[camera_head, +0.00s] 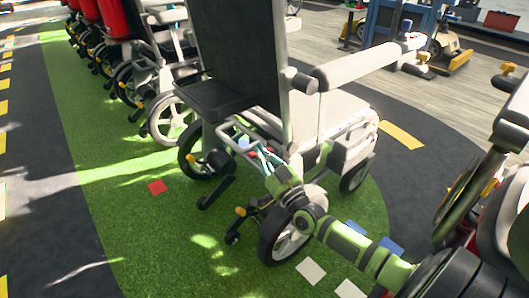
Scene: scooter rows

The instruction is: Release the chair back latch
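A power chair stands in the middle of the head view with a tall black backrest (238,50), a pale seat (335,103) and a padded armrest (354,66). I cannot make out the chair back latch; small parts and a light frame (235,133) show low behind the backrest. My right arm comes in from the lower right, and its gripper (262,158) is at this low rear frame, below the backrest. Its fingers blend with the frame, so I cannot tell whether they are open, shut or touching. My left gripper is not in view.
A row of red and pale chairs (170,60) stands at the upper left. Another vehicle (510,185) is close at the right edge. A blue stand (392,22) is at the back.

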